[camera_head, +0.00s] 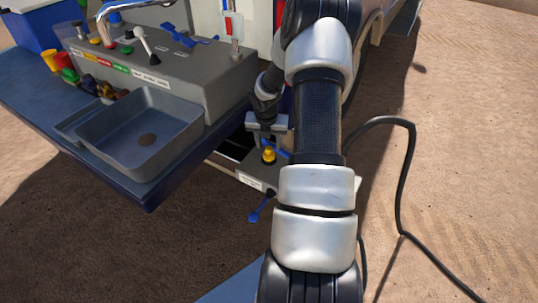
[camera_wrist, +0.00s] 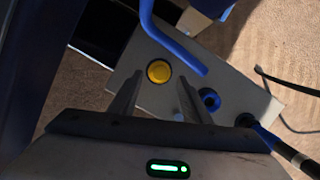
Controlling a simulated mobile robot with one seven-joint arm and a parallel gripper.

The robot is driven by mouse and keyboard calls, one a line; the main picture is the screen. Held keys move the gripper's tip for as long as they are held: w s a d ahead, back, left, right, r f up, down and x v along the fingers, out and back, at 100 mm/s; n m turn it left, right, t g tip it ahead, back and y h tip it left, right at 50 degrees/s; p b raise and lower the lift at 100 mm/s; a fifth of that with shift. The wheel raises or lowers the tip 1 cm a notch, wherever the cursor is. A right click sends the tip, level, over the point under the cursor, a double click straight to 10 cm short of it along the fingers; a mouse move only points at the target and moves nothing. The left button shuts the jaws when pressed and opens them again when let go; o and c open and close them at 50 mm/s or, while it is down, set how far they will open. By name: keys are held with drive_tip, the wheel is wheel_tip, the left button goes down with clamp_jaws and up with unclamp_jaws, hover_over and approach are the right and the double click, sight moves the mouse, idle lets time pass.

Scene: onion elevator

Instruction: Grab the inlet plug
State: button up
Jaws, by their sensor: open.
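A yellow round plug (camera_head: 269,155) stands on a grey panel (camera_head: 253,172) beside the table, under my arm. In the wrist view the yellow plug (camera_wrist: 159,71) sits upright on the grey panel (camera_wrist: 130,73), just beyond my fingertips. My gripper (camera_wrist: 157,90) is open and empty, with one finger to either side of the plug's line. In the head view my gripper (camera_head: 267,128) is just behind and above the plug, partly hidden by my arm. The label on the panel is too small to read, so I cannot tell whether this is the inlet plug.
A blue bent handle (camera_wrist: 170,42) passes close beside the plug. A blue ring fitting (camera_wrist: 209,100) and a black cable with a blue end (camera_wrist: 268,137) are to the right. A blue table with a grey sink (camera_head: 145,135) stands at left.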

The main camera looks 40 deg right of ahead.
sight(269, 148)
drive_tip(key=shift+x, duration=1.6)
drive_tip(key=shift+r, duration=0.1)
clamp_jaws()
